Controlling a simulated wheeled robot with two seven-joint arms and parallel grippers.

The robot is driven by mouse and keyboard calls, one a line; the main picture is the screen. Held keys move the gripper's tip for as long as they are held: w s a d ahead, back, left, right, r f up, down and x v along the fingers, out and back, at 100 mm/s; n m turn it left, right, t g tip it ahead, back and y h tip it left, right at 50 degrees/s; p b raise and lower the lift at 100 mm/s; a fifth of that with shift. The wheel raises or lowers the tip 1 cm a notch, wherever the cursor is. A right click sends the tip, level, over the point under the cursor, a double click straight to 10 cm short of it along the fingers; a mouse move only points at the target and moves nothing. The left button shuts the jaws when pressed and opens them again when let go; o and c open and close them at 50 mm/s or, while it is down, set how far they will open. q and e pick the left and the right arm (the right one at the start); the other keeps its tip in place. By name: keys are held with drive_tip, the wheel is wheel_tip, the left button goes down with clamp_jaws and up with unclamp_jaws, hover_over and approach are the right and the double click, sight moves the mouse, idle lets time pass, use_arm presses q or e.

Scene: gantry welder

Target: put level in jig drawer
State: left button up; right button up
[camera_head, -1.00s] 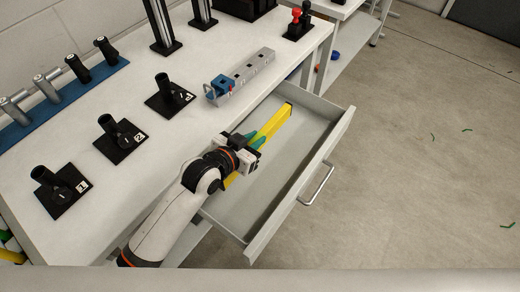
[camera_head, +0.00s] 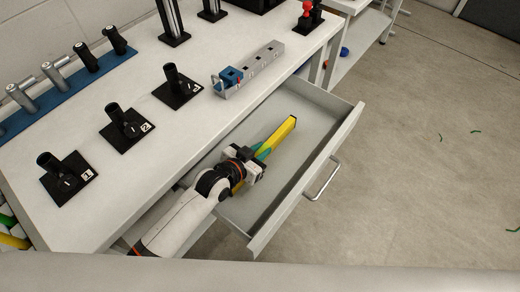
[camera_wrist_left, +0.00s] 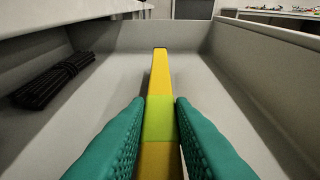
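The yellow level (camera_head: 280,136), with a green section at its middle, is inside the open grey jig drawer (camera_head: 345,128). In the left wrist view the level (camera_wrist_left: 160,75) points away from me along the drawer, low over its floor. My left gripper (camera_head: 256,160) reaches down into the drawer at the level's near end. Its teal fingers (camera_wrist_left: 160,112) lie along both sides of the level and look closed on it. Whether the level's underside touches the drawer floor is hard to tell. My right gripper is out of view.
A bundle of black rods (camera_wrist_left: 55,80) lies in the drawer, left of the level. The worktop (camera_head: 195,128) beside the drawer carries black numbered holders (camera_head: 125,128) and a grey rail with a blue block (camera_head: 247,72). The drawer floor right of the level is clear.

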use_arm(q)
drive_tip(key=o, duration=0.4)
drive_tip(key=shift+c, duration=0.2)
drive_tip(key=shift+r, duration=0.15)
drive_tip(key=v, duration=1.2)
drive_tip(key=shift+r+p, duration=0.1)
drive_tip(key=shift+p, duration=0.25)
